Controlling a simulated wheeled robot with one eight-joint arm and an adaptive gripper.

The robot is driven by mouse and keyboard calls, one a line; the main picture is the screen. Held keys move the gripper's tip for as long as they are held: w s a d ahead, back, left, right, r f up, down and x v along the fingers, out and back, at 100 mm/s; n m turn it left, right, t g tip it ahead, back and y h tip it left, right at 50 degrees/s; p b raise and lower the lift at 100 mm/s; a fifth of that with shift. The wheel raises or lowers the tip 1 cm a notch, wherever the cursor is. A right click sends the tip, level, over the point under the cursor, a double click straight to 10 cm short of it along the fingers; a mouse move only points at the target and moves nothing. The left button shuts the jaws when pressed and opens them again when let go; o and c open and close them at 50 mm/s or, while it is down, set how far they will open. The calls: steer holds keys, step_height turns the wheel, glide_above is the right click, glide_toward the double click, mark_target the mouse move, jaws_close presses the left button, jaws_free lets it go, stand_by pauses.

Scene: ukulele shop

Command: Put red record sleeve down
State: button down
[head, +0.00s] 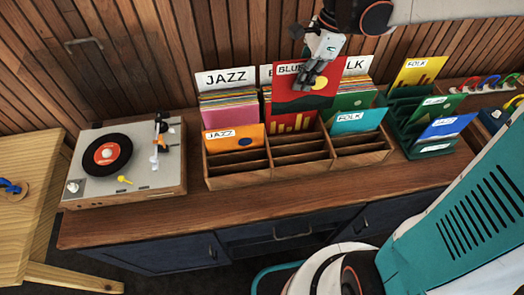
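The red record sleeve (296,98) has a partly covered "BLUES" label, a yellow disc and a dark green patch at its lower edge. My gripper (313,78) is in front of its upper middle and looks shut on it. The sleeve is upright, above the middle column of the wooden record bin (293,181). Another red sleeve with yellow bars (290,123) stands just below it in that column. I cannot tell if the two touch. The sleeve and gripper hide most of the middle divider card.
The bin's left column has a JAZZ card (227,78) and an orange JAZZ sleeve (232,138); the right has a teal FOLK sleeve (357,121). Front slots look empty. A green rack (433,151) with sleeves stands right, a turntable (126,194) left. The counter's front strip (300,204) is clear.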

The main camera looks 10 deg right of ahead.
step_height(320, 180, down, 19)
steer(key=b, duration=0.5)
steer(key=shift+f, duration=0.2)
steer(key=shift+f+b, duration=0.45)
steer(key=shift+b, duration=0.25)
steer(key=shift+f, duration=0.15)
steer(key=c, duration=1.8)
jaws_free()
